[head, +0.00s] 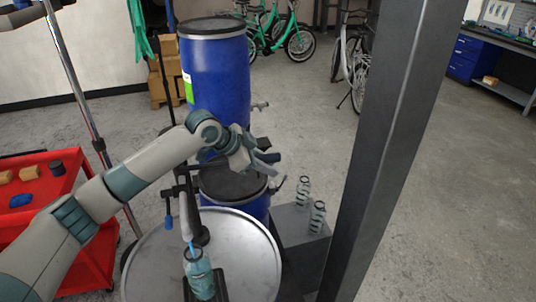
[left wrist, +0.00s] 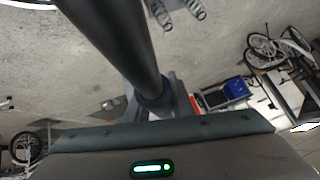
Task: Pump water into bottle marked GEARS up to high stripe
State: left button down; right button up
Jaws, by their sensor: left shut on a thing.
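A clear, teal-tinted bottle (head: 201,276) stands upright on a dark stand at the lower middle of the head view. Any marking or stripe on it is too small to read. My left gripper (head: 264,164) is behind and above the bottle, beside the blue drums. It is shut on a dark round bar, seemingly the pump handle (left wrist: 108,45), which fills the upper left of the left wrist view. My right gripper is not in view.
A round metal drum top (head: 240,240) surrounds the bottle stand. A tall blue drum (head: 216,75) stands behind my arm. A red cart (head: 40,235) stands at left.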

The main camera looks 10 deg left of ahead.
pick_arm(q)
jog(key=shift+s+f, duration=0.15)
jog(key=shift+f, duration=0.15)
jog(key=c, duration=1.5)
grip_release()
jog(key=shift+c, duration=0.2)
jog(key=shift+r, duration=0.15)
jog(key=shift+s+a+r+b, duration=0.2)
jog(key=shift+a+r+b, duration=0.2)
jog(key=shift+a+r, duration=0.1)
jog(key=b+v, duration=0.5)
jog(key=v, duration=1)
jog(key=shift+r, duration=0.4)
jog(key=shift+a, duration=0.1)
